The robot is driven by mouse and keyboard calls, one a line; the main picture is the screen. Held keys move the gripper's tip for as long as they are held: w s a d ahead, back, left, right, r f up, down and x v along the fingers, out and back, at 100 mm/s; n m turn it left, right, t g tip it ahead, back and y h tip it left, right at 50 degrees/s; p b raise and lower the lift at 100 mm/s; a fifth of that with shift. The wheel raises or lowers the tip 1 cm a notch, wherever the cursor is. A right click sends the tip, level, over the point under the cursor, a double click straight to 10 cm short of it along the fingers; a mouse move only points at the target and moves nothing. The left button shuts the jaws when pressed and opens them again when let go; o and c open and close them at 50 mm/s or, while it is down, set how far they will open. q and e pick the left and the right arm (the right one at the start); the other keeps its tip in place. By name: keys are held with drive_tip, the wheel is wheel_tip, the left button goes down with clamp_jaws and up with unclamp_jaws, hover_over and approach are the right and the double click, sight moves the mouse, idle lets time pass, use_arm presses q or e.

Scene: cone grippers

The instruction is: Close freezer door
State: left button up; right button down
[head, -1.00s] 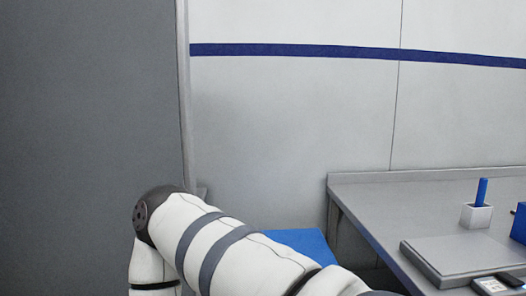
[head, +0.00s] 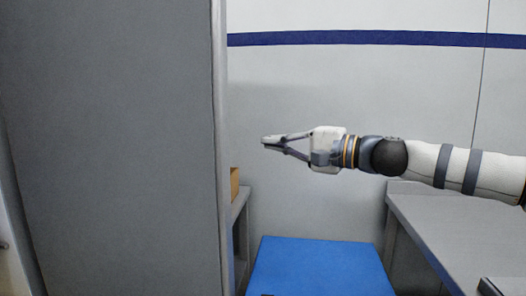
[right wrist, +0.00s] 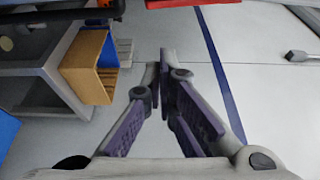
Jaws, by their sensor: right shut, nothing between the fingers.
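A large flat grey panel (head: 120,140), which looks like the freezer door, fills the left of the head view. Its pale upright edge (head: 220,150) faces the middle of the picture. I cannot tell from here how far the door stands open. My right gripper (head: 266,143) reaches in from the right at mid height and points left toward that edge. It appears a little to the right of the edge, with a gap in the picture. Its fingers are shut and empty; they also show in the right wrist view (right wrist: 160,68). My left gripper is not in view.
A blue-topped block (head: 320,268) stands low in the middle. A grey bench (head: 450,225) is at the right. An orange-brown box (head: 234,183) sits behind the panel's edge; a similar box (right wrist: 85,65) shows in the right wrist view. A blue-striped wall (head: 330,80) closes the back.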

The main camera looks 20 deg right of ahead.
drive_tip(key=w+a, duration=0.3)
drive_tip(key=a, duration=0.4)
drive_tip(key=shift+w+f, duration=0.2)
drive_tip(key=shift+f, duration=0.05)
drive_tip(key=shift+s+a, duration=0.1)
